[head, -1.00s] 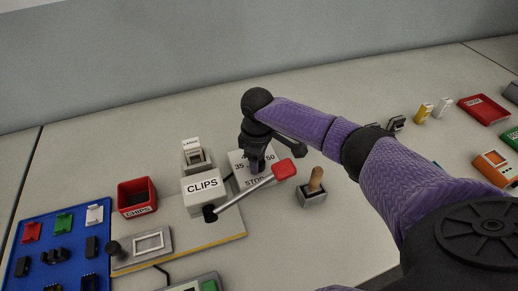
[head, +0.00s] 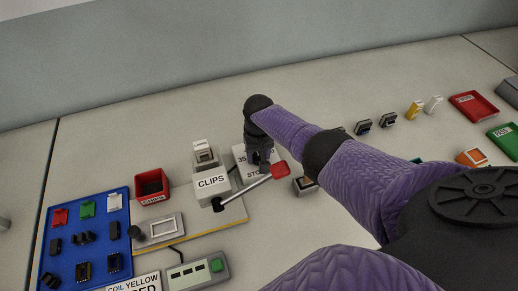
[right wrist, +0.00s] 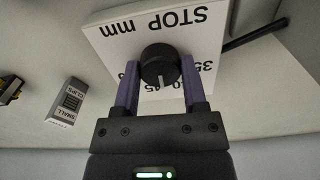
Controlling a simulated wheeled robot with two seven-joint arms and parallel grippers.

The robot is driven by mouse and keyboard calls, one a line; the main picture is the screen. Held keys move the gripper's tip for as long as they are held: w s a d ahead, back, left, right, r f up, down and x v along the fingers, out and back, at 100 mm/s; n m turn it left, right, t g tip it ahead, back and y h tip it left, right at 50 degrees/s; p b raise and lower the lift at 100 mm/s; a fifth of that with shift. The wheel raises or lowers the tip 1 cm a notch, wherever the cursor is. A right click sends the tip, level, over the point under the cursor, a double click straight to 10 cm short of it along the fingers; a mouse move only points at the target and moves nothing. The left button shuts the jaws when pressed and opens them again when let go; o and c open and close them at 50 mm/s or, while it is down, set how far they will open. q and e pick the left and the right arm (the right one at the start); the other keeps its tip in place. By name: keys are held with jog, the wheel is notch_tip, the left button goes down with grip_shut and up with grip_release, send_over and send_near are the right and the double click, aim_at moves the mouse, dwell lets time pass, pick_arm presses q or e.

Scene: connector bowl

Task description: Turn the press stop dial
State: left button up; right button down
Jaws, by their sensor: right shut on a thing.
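The press stop dial is a round black knob (right wrist: 160,66) with a pale pointer line, on a white plate (right wrist: 110,35) marked "STOP mm" with numbers. In the right wrist view my right gripper (right wrist: 161,78) has its two purple fingers on either side of the knob, shut on it. In the head view the stop plate (head: 241,163) stands beside the white CLIPS block (head: 212,182), and my right gripper (head: 260,157) is over it, hiding the knob. The pointer line points toward the gripper's palm in the wrist view. My left gripper is not in view.
A lever with a red handle (head: 281,169) reaches across in front of the plate. A red CHIPS bin (head: 151,185) and a blue tray (head: 70,250) of parts lie to the left. A small block labelled SMALL CLIPS (right wrist: 69,101) shows in the wrist view.

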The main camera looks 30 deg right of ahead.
jog(key=m, duration=0.3)
jog(key=shift+p, duration=0.4)
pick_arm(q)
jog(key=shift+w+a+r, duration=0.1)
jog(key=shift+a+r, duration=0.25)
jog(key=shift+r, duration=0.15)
pick_arm(e)
jog(key=shift+w+m, duration=0.1)
jog(key=shift+m, duration=0.2)
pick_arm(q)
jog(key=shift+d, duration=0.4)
